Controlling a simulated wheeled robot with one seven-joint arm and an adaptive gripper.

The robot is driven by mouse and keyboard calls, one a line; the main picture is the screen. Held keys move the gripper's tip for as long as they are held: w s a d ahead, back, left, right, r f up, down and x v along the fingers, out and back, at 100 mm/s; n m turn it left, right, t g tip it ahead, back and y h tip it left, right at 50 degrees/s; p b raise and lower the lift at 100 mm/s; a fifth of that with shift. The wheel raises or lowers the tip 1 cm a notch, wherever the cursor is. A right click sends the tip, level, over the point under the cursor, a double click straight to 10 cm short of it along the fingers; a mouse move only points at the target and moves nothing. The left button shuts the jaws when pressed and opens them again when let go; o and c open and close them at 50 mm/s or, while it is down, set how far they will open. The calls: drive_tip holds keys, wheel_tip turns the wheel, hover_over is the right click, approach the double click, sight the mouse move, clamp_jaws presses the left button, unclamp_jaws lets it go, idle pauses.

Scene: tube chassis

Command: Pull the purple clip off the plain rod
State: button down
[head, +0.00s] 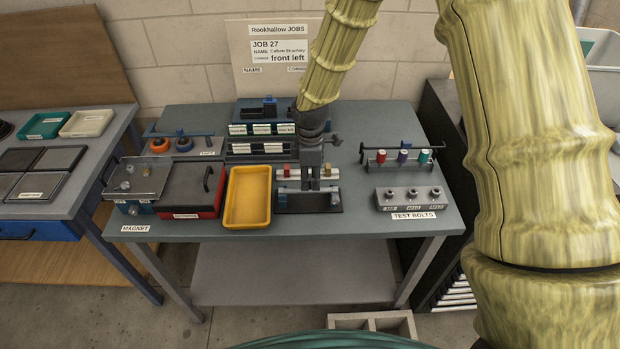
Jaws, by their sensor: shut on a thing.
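My gripper (312,186) points straight down at a dark stand (322,206) near the table's front edge. A light grey rod (290,189) runs across this stand, and the fingertips are at it. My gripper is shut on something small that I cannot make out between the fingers. No purple clip shows clearly at the rod; the fingers hide that spot. A small purple piece (403,157) hangs on a dark rack (388,150) at the right, between a red piece (381,156) and a teal piece (424,156).
A yellow tray (233,199) stands just left of the stand. A white block with red and yellow pieces (288,172) is close behind my gripper. The test bolts block (412,198) is at the right. Bare tabletop (358,205) lies between it and the stand.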

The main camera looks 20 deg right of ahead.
sight(310, 177)
drive_tip(key=shift+r+p, duration=1.1)
drive_tip(key=shift+r, duration=0.5)
